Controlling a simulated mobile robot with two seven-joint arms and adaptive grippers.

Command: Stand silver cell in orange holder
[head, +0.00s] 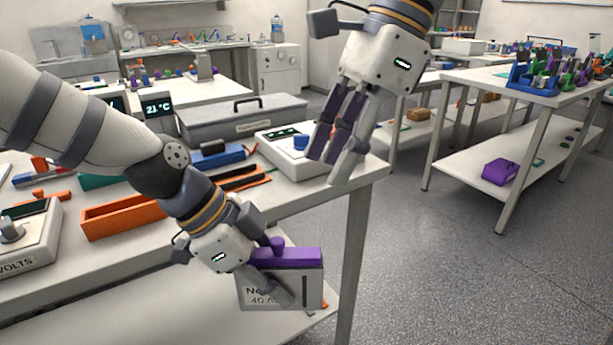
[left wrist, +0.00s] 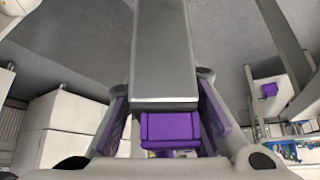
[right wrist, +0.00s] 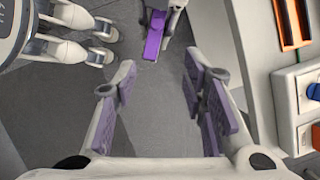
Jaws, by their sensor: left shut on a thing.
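The silver cell (head: 312,290) is a grey box with a purple top and partly hidden lettering. My left gripper (head: 275,282) is shut on it and holds it beyond the bench's front edge. In the left wrist view the cell (left wrist: 163,50) reaches away between the fingers, with its purple part (left wrist: 170,128) nearest the palm. An open orange box (head: 125,220), which looks like the orange holder, sits on the bench left of my left gripper. My right gripper (head: 335,145) is open and empty above the bench's right end; its fingers are apart in the right wrist view (right wrist: 160,105).
The white bench (head: 345,185) carries a white device with a blue knob (head: 300,143), a grey toolbox (head: 240,118), a blue item (head: 215,158) and a VOLTS meter (head: 25,235). A lower shelf lies below. Open floor (head: 470,260) lies to the right.

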